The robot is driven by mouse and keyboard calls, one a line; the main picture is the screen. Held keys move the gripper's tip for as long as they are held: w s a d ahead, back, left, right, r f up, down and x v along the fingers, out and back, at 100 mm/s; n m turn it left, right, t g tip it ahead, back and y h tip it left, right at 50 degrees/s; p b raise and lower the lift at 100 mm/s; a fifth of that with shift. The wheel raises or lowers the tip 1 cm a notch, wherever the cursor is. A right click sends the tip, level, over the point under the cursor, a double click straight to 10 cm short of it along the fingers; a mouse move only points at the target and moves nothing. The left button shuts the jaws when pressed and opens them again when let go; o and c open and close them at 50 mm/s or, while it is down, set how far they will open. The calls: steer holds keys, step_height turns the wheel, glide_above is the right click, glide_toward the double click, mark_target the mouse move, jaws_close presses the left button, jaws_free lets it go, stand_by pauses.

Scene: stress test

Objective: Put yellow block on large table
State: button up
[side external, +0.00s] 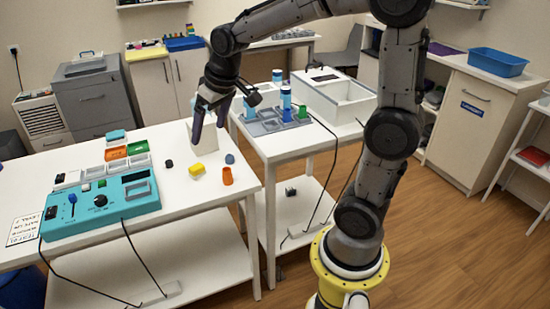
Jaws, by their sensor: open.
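The yellow block (197,169) lies on the white top of the large table (205,206) at the left, near its right end. My gripper (209,132) is above and behind the block, with its fingers pointing down and apart. Nothing shows between the fingers. The gripper is clear of the yellow block and overlaps a white upright box (206,145) in this view. I cannot tell how far it is from that box.
A turquoise control panel (100,204) stands at left. A smaller table (277,148) holds a grey rack and white bin. Cables hang off both tables.

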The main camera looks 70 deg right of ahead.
steer(key=s+a+n, duration=0.1)
steer(key=s+a, duration=0.2)
steer(key=s, duration=0.6)
steer(key=s+a+n+t+y, duration=0.1)
steer(key=s+a, duration=0.3)
steer(key=s, duration=0.6)
steer(key=shift+s+a+r, duration=0.15)
steer(key=shift+s+a, duration=0.1)
steer(key=shift+s, duration=0.05)
